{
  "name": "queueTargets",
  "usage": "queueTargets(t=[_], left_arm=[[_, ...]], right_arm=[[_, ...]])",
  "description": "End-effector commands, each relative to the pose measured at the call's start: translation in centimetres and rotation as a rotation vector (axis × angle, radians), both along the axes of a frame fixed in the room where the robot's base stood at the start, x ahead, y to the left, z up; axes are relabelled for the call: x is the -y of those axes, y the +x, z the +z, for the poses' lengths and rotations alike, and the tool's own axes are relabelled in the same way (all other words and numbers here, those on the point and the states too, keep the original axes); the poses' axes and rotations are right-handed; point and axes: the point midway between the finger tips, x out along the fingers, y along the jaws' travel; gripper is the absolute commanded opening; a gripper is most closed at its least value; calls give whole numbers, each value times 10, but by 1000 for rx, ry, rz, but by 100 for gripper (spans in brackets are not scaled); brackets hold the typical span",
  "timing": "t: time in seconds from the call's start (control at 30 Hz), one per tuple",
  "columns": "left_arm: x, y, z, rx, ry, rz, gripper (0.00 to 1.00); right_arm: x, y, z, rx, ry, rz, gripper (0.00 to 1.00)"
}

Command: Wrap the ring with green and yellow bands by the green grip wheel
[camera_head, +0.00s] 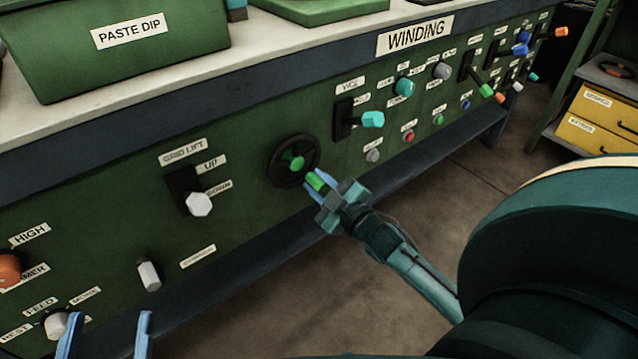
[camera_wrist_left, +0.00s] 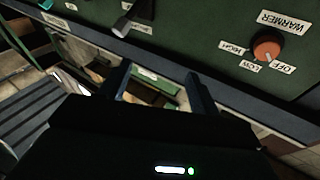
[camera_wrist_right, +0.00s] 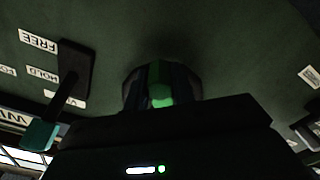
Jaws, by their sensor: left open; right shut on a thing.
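The grip wheel (camera_head: 277,168) is a dark handwheel with a green hub (camera_head: 292,160) on the sloping green panel. Its green grip (camera_head: 316,181) sticks out at the lower right of the wheel. My right gripper (camera_head: 316,183) is shut on this grip, which also shows between the fingers in the right wrist view (camera_wrist_right: 160,92). My left gripper (camera_head: 105,332) is open and empty at the lower left, in front of the panel. Its two spread fingers show in the left wrist view (camera_wrist_left: 157,85). I see no ring with green and yellow bands in these views.
The panel carries a grid lift lever (camera_head: 198,204), a vice lever (camera_head: 372,119), an orange warmer knob (camera_head: 10,268) and several other controls. A green paste dip box (camera_head: 60,60) stands on the bench top. Yellow drawers (camera_head: 605,110) are at the right. Bare floor lies below.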

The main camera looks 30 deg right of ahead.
Motion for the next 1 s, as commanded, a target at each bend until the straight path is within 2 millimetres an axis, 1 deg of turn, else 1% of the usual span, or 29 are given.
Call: queueTargets(t=[0.27, 0.43, 0.57, 0.63, 1.0], left_arm=[[-2, 1, 8, 9, 20, 6, 63], [-4, 1, 10, 14, 57, 14, 63], [-5, -3, 10, 1, 89, 22, 63], [-10, -2, 3, -68, 92, 50, 63], [-22, -1, 2, -310, 113, 93, 63]], right_arm=[[-4, 0, 0, -7, 70, 0, 0], [-10, -1, -1, -17, 178, -1, 0], [-16, -1, -2, -26, 291, -1, 0], [-20, -2, -3, -32, 358, -1, 0], [-40, -3, -3, -58, 709, -1, 0]])
